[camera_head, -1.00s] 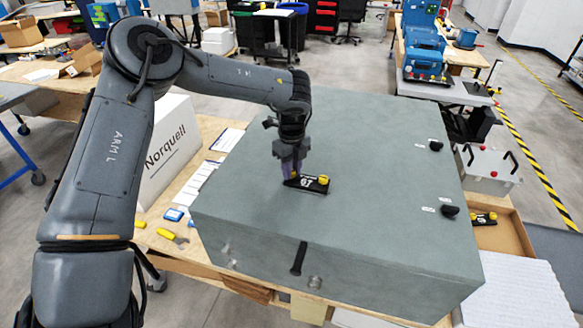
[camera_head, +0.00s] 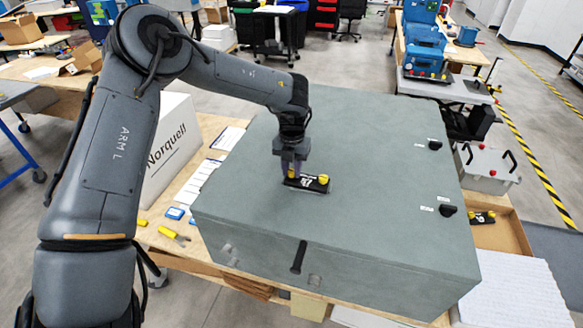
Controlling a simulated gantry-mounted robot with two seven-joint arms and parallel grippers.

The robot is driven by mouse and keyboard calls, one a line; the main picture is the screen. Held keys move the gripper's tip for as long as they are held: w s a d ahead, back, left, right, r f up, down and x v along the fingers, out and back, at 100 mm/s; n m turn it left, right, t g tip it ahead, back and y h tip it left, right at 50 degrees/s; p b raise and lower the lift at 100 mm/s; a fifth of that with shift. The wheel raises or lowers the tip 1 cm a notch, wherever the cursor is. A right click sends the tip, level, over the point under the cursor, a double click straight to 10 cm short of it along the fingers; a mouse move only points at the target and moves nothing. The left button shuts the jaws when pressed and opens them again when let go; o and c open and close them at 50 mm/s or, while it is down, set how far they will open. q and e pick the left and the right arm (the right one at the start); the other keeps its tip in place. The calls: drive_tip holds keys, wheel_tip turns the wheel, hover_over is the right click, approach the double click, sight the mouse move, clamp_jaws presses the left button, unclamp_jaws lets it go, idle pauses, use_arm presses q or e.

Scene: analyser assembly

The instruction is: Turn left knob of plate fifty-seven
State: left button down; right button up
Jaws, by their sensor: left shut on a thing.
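A small black plate (camera_head: 308,184) with a white number marking lies on top of the large grey-green analyser box (camera_head: 370,140). Its right yellow knob (camera_head: 323,178) shows clear of the gripper. My left gripper (camera_head: 291,173) points down at the plate's left end and is shut on the left knob, which the fingers mostly hide. The number is too small to read surely. My right gripper is not in view.
Two black knobs (camera_head: 447,210) with white labels sit at the box's right side. Another black plate with yellow knobs (camera_head: 482,218) lies in a cardboard tray (camera_head: 505,236) to the right. A white Norquell box (camera_head: 168,145) stands left.

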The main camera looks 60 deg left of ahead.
use_arm(q)
drive_tip(key=m, duration=0.3)
drive_tip(key=shift+w+r+m, duration=0.1)
drive_tip(key=shift+r+m, duration=0.05)
drive_tip(key=shift+m, duration=0.25)
drive_tip(key=m, duration=0.3)
drive_tip(key=shift+m, duration=0.3)
drive_tip(key=m, duration=0.3)
drive_tip(key=shift+a+m+p, duration=0.1)
drive_tip(key=shift+m+p, duration=0.2)
drive_tip(key=shift+m, duration=0.1)
drive_tip(key=m, duration=0.3)
drive_tip(key=m+p, duration=0.1)
drive_tip(key=m, duration=0.3)
drive_tip(key=shift+r, duration=0.15)
drive_tip(key=m+p, duration=0.2)
drive_tip(key=m, duration=0.2)
drive_tip(key=shift+m, duration=0.3)
drive_tip(key=m+p, duration=0.1)
drive_tip(key=m, duration=0.4)
drive_tip(key=shift+w, duration=0.1)
drive_tip(key=m+p, duration=0.1)
drive_tip(key=m, duration=0.2)
drive_tip(key=m+p, duration=0.2)
drive_tip(key=p, duration=0.1)
drive_tip(key=shift+m, duration=0.4)
drive_tip(key=shift+m+p, duration=0.6)
drive_tip(key=shift+p, duration=0.05)
